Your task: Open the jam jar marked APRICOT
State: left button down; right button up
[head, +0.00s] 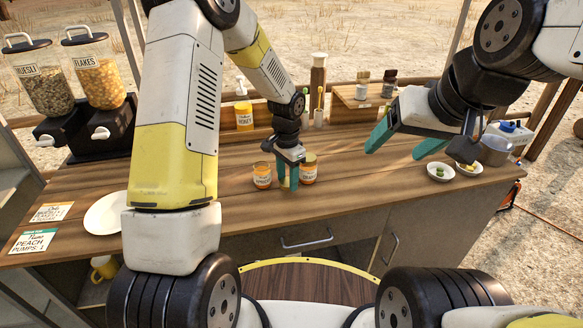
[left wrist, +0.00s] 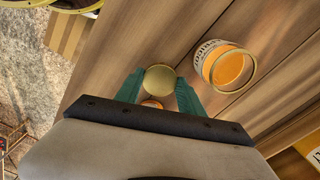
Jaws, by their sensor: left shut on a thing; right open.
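An orange jam jar (head: 262,176) stands on the wooden counter. In the left wrist view this jar (left wrist: 211,62) shows an open mouth with a gold rim, orange inside, and a partly readable label ending like APRICOT. My left gripper (head: 288,184) is just right of it, shut on a round gold lid (left wrist: 160,79), apart from the open jar. A second orange jar (head: 309,169) stands to the right, partly behind the gripper; its label cannot be read with certainty. My right gripper (head: 397,148) is open and empty above the counter's right part.
A white plate (head: 105,213) and two cards lie at the left, near the cereal dispensers (head: 97,80). A honey pump bottle (head: 244,113) stands at the back. The counter between jars and bowls is clear.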

aim_at(287, 182)
pick_arm(q)
jog(key=shift+f, duration=0.95)
jog(key=c, duration=0.7)
grip_release()
jog(key=shift+f, duration=0.15)
notch_tip(287, 182, up, 12)
jog(key=s+a+r+n+t, duration=0.3)
jog(key=s+a+r+n, duration=0.15)
jog(key=s+r, duration=0.75)
jog(key=s+r+n+t, duration=0.1)
jog(key=s+r, duration=0.1)
jog(key=s, duration=0.1)
jog(key=s+a+r+n+t+h, duration=0.1)
jog(key=s+r+n, duration=0.1)
jog(key=s, duration=0.2)
jog(key=s+a+r+n+t+h, duration=0.1)
jog(key=s+r, duration=0.1)
jog(key=s, duration=0.2)
jog(key=shift+s+a+r, duration=0.15)
jog(key=shift+s+a, duration=0.05)
jog(key=shift+a, duration=0.05)
